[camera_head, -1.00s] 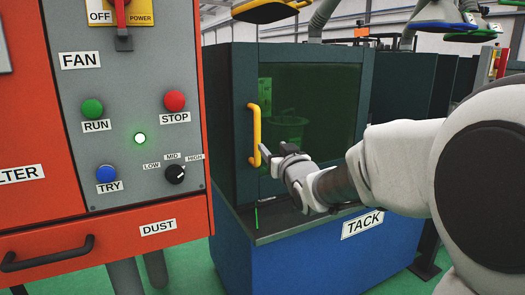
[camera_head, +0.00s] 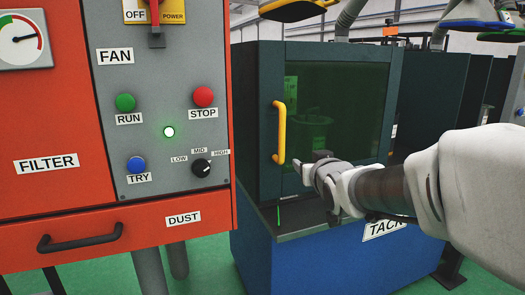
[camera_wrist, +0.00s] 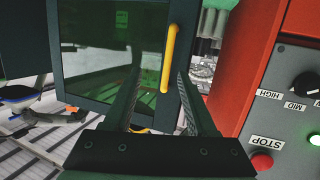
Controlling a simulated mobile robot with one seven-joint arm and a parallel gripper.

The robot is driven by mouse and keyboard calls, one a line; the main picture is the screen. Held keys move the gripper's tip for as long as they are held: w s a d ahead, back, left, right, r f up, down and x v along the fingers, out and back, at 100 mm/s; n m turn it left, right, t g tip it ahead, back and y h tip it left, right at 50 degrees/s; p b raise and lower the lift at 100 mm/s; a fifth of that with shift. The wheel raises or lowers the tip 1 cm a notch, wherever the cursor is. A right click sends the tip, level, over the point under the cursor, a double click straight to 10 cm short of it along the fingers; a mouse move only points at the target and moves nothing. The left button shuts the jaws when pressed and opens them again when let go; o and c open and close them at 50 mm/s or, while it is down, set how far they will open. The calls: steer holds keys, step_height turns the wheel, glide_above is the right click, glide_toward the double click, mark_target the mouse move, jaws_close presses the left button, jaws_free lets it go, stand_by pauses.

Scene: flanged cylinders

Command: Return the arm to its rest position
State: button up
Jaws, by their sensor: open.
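My gripper (camera_head: 304,164) is in front of the dark green cabinet (camera_head: 258,110), to the right of its yellow door handle (camera_head: 279,131). In the wrist view my gripper (camera_wrist: 160,82) shows two dark fingers spread apart with nothing held between them. The yellow handle (camera_wrist: 169,58) appears beyond and between the fingers; no contact is visible. The cabinet door with its tinted window (camera_head: 335,110) looks shut. My arm stretches in from the right side of the head view.
An orange control panel (camera_head: 60,195) stands at the left, with a lit green lamp (camera_head: 169,132), buttons and a FAN label. A blue base (camera_head: 300,265) marked TACK is under the cabinet. Yellow and blue hoods (camera_head: 295,10) hang above. Green floor shows below.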

steer(key=s+d+f+g, duration=0.1)
steer(key=s+f+g, duration=0.2)
steer(key=s, duration=0.7)
steer(key=s+f+m+g+h, duration=0.1)
steer(key=s+f+g, duration=0.25)
steer(key=s, duration=0.55)
steer(key=s+d+f+g, duration=0.1)
steer(key=s+f+g, duration=0.25)
steer(key=s, duration=0.65)
step_height(320, 180, up, 24)
steer(key=s+p, duration=0.1)
steer(key=p, duration=2.4)
steer(key=shift+a+r, duration=0.15)
